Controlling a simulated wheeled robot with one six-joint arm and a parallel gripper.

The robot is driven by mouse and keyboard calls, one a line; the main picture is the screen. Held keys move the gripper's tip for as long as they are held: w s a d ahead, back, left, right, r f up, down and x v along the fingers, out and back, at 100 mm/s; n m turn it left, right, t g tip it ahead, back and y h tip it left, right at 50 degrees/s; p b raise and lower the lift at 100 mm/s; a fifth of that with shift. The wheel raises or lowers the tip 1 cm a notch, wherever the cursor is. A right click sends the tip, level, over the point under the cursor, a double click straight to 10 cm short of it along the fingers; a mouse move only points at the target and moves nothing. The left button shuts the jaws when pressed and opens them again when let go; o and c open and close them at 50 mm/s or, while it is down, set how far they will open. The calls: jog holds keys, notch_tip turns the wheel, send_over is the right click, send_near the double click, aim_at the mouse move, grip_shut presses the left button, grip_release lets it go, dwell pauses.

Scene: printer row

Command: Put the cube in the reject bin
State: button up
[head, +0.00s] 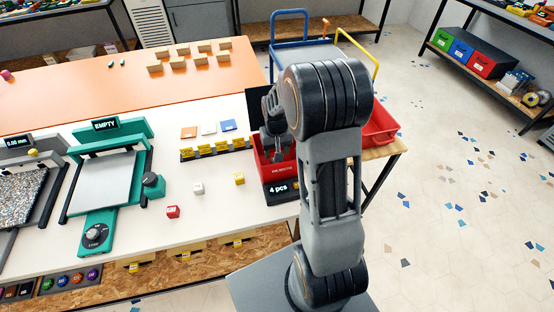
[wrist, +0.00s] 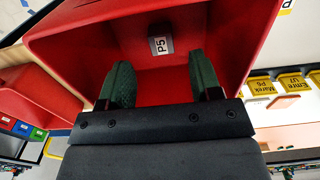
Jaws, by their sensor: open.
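The red reject bin (head: 280,172) stands at the right end of the white table, with a display reading "4 pcs" on its front. My gripper (head: 275,155) points down into it. In the wrist view the bin (wrist: 85,40) surrounds the open fingers of my gripper (wrist: 160,70). A dark grey cube (wrist: 160,45) with a white "P5" label lies inside the bin, beyond the fingertips and apart from them. In the head view the bin's inside is mostly hidden by my arm. A red cube (head: 173,211), a white cube (head: 198,188) and a yellow cube (head: 239,178) stand on the table.
A teal printer (head: 105,185) marked "EMPTY" stands left of the cubes. A row of yellow name tags (head: 213,149) lies behind them. Another red bin (head: 380,125) is right of my arm. The orange table (head: 100,85) behind holds several tan blocks.

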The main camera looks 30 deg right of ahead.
jog(key=s+a+r+n+t, duration=0.1)
jog(key=s+a+r, duration=0.25)
jog(key=r, duration=0.25)
jog(key=s+a+r+t, duration=0.1)
jog(key=s+a+r, duration=0.1)
jog(key=s+r, duration=0.35)
jog(key=s+a+r+n+t, duration=0.1)
jog(key=s+a+r, duration=0.2)
jog(key=s, duration=0.3)
jog(key=shift+s+a+r+t, duration=0.2)
jog(key=shift+s+t, duration=0.1)
jog(key=shift+t, duration=0.1)
